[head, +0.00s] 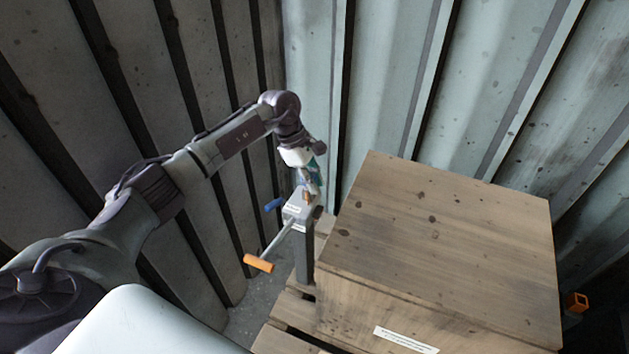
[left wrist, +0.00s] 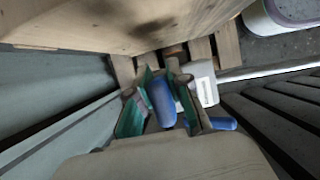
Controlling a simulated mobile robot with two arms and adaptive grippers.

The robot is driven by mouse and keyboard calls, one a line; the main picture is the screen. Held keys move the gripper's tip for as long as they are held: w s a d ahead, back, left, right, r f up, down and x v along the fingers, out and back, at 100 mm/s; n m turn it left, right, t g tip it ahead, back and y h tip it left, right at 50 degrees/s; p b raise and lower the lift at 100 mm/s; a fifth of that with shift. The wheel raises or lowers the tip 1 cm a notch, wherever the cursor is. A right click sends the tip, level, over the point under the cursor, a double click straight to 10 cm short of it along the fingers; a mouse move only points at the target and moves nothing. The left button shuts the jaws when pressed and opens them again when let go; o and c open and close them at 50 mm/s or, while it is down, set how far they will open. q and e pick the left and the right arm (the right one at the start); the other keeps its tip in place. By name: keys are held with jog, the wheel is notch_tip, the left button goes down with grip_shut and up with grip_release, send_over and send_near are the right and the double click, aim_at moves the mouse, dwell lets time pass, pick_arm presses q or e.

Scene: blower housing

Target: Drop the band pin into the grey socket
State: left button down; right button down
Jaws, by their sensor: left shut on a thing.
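My left gripper (head: 308,182) is at the end of the left arm, just above a grey housing (head: 297,210) on a post. In the left wrist view its green fingers (left wrist: 163,105) are shut on a blue cylindrical piece, which I take to be the band pin (left wrist: 160,98); no band can be made out on it. The pale housing with a label also shows there (left wrist: 201,88), close beyond the fingers. The grey socket cannot be told apart; the gripper covers part of the housing. My right gripper is not in view.
A blue handle (head: 273,204) and a crank rod with an orange grip (head: 259,263) stick out from the housing. A large wooden box (head: 440,240) stands close to the right, on a pallet (head: 290,313). Corrugated walls (head: 390,80) close in behind. A small orange part (head: 576,302) is at far right.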

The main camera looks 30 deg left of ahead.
pick_arm(q)
jog(key=c, duration=1)
grip_release()
notch_tip(320, 180, up, 10)
